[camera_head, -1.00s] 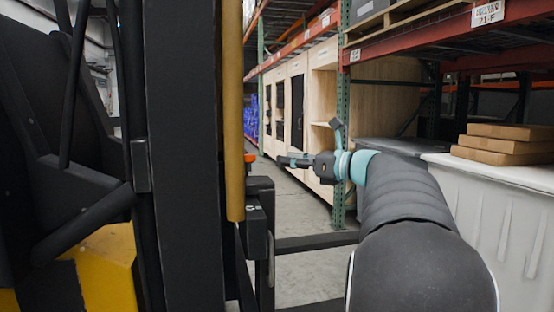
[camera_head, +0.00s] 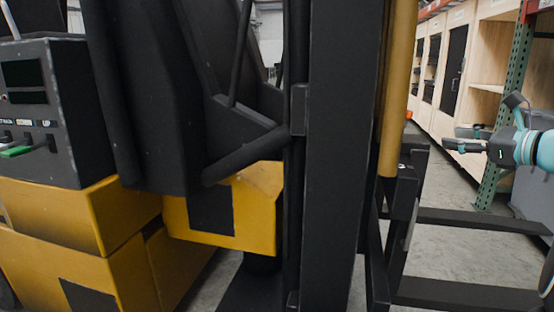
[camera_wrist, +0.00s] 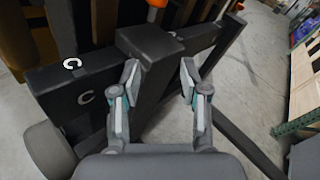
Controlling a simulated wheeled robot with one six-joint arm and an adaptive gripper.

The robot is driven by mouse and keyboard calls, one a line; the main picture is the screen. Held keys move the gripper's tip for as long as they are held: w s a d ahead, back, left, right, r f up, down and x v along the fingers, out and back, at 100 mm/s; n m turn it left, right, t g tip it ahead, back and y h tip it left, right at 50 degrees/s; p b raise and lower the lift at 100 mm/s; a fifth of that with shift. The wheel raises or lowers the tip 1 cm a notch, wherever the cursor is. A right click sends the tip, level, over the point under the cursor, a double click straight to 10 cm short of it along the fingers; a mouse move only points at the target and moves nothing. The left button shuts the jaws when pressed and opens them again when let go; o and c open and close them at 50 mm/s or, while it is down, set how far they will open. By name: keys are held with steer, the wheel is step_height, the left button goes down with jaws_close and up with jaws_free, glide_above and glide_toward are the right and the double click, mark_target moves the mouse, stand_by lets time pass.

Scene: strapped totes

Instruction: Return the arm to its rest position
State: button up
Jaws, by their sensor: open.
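My gripper (camera_head: 463,139) is at the right side of the head view, at the end of my arm, to the right of the forklift's mast. Its two fingers are apart with nothing between them. In the wrist view my gripper (camera_wrist: 160,85) shows both fingers spread, with the forklift's dark carriage (camera_wrist: 150,45) beyond them. I cannot tell the exact gap between the fingertips and the carriage. Most of my arm is cut off by the right edge of the head view.
A yellow and black forklift (camera_head: 245,215) fills the left and middle, with its mast (camera_head: 340,150) upright and forks (camera_head: 460,220) reaching right. A control box (camera_head: 45,110) is at the left. Wooden shelving (camera_head: 480,65) and a green rack post (camera_head: 508,110) stand behind. Bare floor (camera_head: 445,170) shows between.

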step_height(320, 180, down, 10)
steer(key=s+n+g+h, duration=0.2)
steer(key=n+g, duration=0.1)
steer(key=n, duration=0.1)
steer(key=s+a+f+n+g+h, duration=0.2)
steer(key=s+a+f+n+g, duration=0.3)
steer(key=s+a+f+n, duration=0.4)
steer(key=s+a+f+n+g+h+p, duration=0.1)
steer(key=s+a+f+n, duration=0.4)
steer(key=s+a+n, duration=0.9)
steer(key=shift+s+a+h+p, duration=0.9)
steer(key=shift+a+h, duration=0.2)
steer(key=shift+a, duration=0.45)
